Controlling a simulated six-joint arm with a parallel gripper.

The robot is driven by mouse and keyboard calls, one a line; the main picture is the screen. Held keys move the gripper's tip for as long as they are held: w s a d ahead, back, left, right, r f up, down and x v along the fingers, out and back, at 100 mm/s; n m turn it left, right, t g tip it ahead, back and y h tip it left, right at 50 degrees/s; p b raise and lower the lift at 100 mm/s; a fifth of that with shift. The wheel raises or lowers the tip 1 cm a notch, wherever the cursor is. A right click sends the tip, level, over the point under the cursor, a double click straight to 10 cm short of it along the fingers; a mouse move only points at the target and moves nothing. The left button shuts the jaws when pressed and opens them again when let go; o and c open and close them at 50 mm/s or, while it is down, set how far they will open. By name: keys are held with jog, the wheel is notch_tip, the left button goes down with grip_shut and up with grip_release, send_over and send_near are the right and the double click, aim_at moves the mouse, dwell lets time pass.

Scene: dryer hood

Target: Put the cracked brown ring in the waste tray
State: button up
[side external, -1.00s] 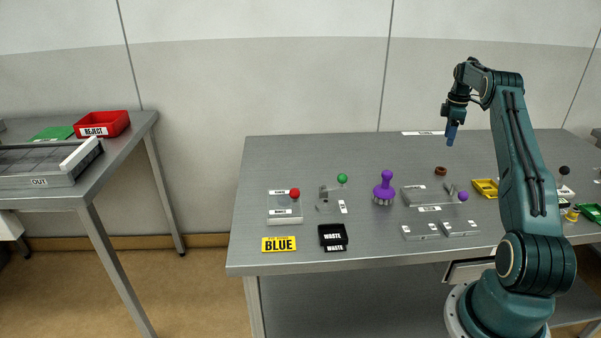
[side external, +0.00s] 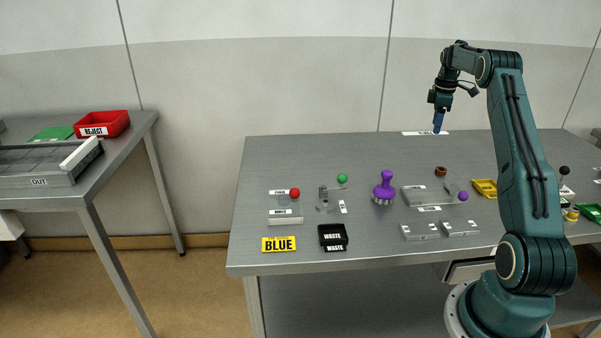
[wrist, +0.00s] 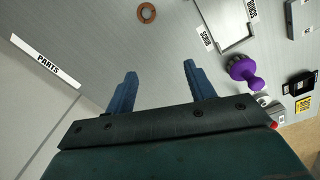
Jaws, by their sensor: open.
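A small brown ring (side external: 440,171) lies on the grey table toward the back, right of the purple brush. It also shows in the wrist view (wrist: 147,12) at the top; any crack is too small to tell. The black waste tray (side external: 333,234) stands near the table's front edge, left of the middle, and shows at the right in the wrist view (wrist: 299,84). My gripper (side external: 438,130) is high above the back of the table, apart from the ring. In the wrist view its blue fingers (wrist: 160,82) are spread with nothing between them.
A purple brush (side external: 384,187) stands between the tray and ring. A grey fixture (side external: 426,196) with a purple knob sits just in front of the ring. Red- and green-knobbed devices stand left. A yellow tray (side external: 485,188) lies right. A red reject bin (side external: 102,123) is on the left table.

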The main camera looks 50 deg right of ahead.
jog(key=w+a+r+m+t, duration=0.1)
jog(key=w+a+r, duration=0.2)
jog(key=a+r, duration=0.4)
jog(key=w+a+r, duration=0.4)
jog(key=a+r, duration=0.1)
jog(key=a, duration=0.4)
jog(key=s+a+r+t+h, duration=0.1)
jog(key=a+r, duration=0.1)
jog(key=a, duration=0.5)
jog(key=s+a+r, duration=0.1)
jog(key=a+r, duration=0.2)
jog(key=a, duration=0.4)
jog(key=s+a+f+m+t, duration=0.1)
jog(key=s+a+f, duration=0.1)
jog(key=s+a, duration=0.7)
jog(key=s+a+f+m+t+y, duration=0.1)
jog(key=s+a+f+m+t, duration=0.1)
jog(key=s+a, duration=0.8)
jog(key=a, duration=0.4)
jog(key=shift+a, duration=0.25)
jog(key=shift+o, duration=0.5)
jog(key=shift+s+a+f, duration=0.15)
jog(key=shift+s+f, duration=0.25)
jog(key=shift+w, duration=0.1)
